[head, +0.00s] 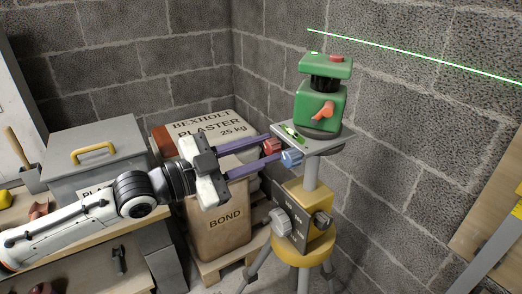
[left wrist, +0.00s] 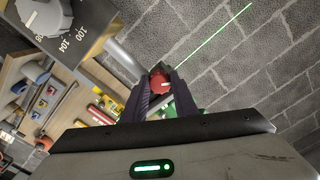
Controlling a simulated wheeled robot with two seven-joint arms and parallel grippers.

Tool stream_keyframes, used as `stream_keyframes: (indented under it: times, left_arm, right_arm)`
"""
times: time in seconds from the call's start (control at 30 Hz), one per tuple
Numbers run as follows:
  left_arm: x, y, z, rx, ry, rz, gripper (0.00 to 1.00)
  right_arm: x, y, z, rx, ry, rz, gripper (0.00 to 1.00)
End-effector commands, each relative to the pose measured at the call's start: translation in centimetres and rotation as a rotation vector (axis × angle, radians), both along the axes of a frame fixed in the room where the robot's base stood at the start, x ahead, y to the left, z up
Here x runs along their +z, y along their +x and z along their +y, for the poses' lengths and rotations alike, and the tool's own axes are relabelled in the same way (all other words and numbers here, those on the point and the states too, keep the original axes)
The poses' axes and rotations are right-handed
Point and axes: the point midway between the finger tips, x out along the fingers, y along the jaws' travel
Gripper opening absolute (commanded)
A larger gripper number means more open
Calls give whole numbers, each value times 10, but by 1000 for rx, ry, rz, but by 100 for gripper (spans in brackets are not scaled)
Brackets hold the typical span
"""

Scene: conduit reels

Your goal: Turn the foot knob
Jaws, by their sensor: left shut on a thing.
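A green laser level (head: 318,105) stands on a grey plate (head: 322,143) atop a tripod. Under the plate's near edge are a red foot knob (head: 271,147) and a blue foot knob (head: 291,157). My left gripper (head: 274,151) reaches in from the left with its two purple fingers at these knobs. In the left wrist view the red knob (left wrist: 160,82) sits between the fingertips, which are shut on it. I cannot make out the blue knob in that view. A small green vial (head: 293,132) lies on the plate. My right gripper is not in view.
A yellow tripod head (head: 305,200) with a grey side knob (head: 280,221) is below the plate. A green laser line (head: 410,54) slants across the block wall. Plaster and bond bags (head: 225,215) stand behind my arm, beside a grey lidded box (head: 95,155) on a bench.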

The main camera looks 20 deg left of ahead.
Motion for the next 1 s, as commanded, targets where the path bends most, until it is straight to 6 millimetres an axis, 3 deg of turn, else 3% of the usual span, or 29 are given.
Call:
stream_keyframes:
  times: [0.1,0.13,0.23,0.63,1.0]
  left_arm:
    - [-1,0,0,-1,0,2,4]
    - [-1,0,0,-1,0,2,31]
    - [-1,0,0,0,-1,2,45]
    - [-2,-4,5,2,1,3,45]
    - [-3,-40,31,0,3,7,45]
  right_arm:
    - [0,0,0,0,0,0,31]
    - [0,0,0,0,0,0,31]
    - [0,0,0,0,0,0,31]
    - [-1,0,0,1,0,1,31]
    - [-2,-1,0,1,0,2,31]
